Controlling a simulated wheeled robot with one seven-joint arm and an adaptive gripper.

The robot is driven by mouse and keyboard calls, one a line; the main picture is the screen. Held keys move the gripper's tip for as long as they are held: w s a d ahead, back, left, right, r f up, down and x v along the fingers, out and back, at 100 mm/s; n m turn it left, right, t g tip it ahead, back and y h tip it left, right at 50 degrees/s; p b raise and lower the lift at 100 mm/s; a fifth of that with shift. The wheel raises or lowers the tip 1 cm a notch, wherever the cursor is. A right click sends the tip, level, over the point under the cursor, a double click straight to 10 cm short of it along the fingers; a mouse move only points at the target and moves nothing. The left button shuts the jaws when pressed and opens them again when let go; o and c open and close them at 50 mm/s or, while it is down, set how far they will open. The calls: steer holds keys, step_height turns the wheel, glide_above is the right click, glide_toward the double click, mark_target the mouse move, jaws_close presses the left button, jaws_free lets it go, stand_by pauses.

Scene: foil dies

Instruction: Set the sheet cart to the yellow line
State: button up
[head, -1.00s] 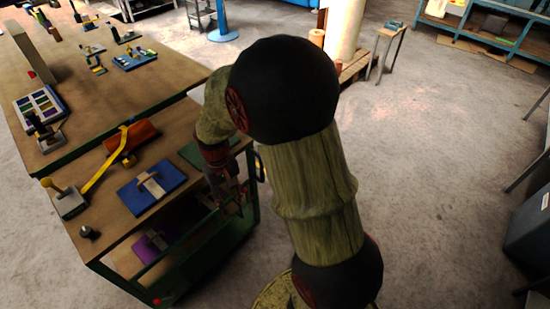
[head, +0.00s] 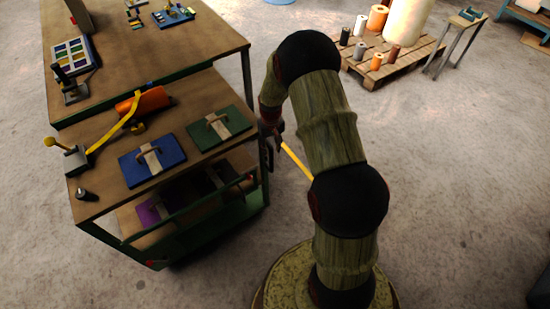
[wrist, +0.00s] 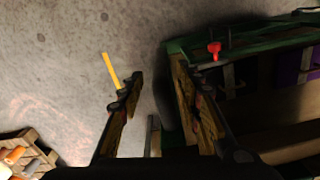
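The sheet cart (head: 110,200) has a wooden top and green frame. Its top carries a blue plate (head: 152,166) and a green plate (head: 218,127), each with a handle.
A long workbench (head: 190,45) stands directly behind the cart. A pallet (head: 405,62) with rolls and a small stand (head: 455,35) are at the back right. An orange roll (head: 145,101) lies on the cart top. The floor right of the cart is largely clear.

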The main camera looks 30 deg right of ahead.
mark_target(272, 160)
step_height(272, 160, down, 8)
steer(key=shift+r+b, duration=0.1)
steer(key=shift+b, duration=0.85)
steer(key=c, duration=0.4)
jaws_close()
